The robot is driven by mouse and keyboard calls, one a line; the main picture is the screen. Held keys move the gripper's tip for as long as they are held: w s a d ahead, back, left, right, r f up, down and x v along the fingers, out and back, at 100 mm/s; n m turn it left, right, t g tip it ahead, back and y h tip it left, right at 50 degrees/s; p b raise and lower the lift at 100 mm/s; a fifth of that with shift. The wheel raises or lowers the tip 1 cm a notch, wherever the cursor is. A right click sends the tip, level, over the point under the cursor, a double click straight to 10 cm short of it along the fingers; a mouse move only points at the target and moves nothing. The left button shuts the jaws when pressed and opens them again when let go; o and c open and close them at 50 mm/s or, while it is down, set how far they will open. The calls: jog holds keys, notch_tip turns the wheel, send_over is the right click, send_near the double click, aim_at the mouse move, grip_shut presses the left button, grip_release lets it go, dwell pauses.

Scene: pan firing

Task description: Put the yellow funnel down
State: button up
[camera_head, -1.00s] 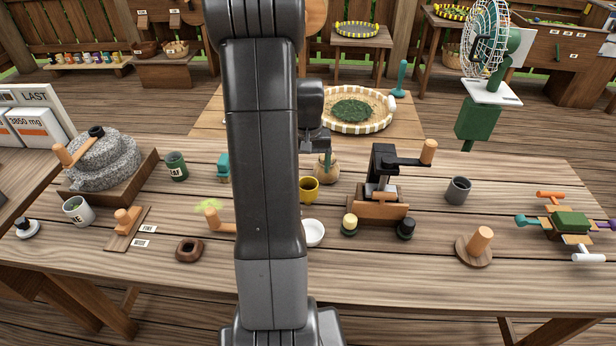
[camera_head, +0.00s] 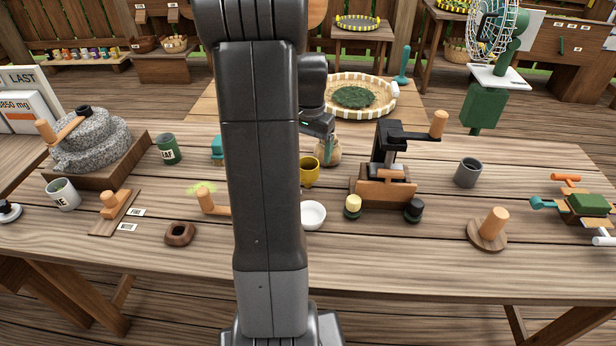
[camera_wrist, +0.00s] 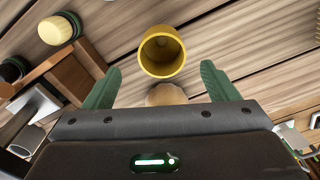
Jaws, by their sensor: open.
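The yellow funnel (camera_head: 310,172) stands on the wooden table, just right of my arm in the head view. In the wrist view the funnel (camera_wrist: 161,30) shows its round open mouth, ahead of and between my fingertips. The funnel appears apart from both fingers. In the head view my gripper (camera_head: 318,126) is above and behind the funnel, its fingers mostly hidden.
A tan pot (camera_head: 328,152) stands close behind the funnel. A white bowl (camera_head: 312,215) is in front of it. A wooden press (camera_head: 384,185) with two small jars stands to the right. A grey cup (camera_head: 467,172) is farther right, with bare table around it.

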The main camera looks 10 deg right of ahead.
jog(key=shift+s+a+f, duration=0.1)
jog(key=shift+a+f, duration=0.05)
jog(key=shift+f, duration=1.65)
jog(key=shift+a+f, duration=0.1)
jog(key=shift+f, duration=1.65)
jog(key=c, duration=1.1)
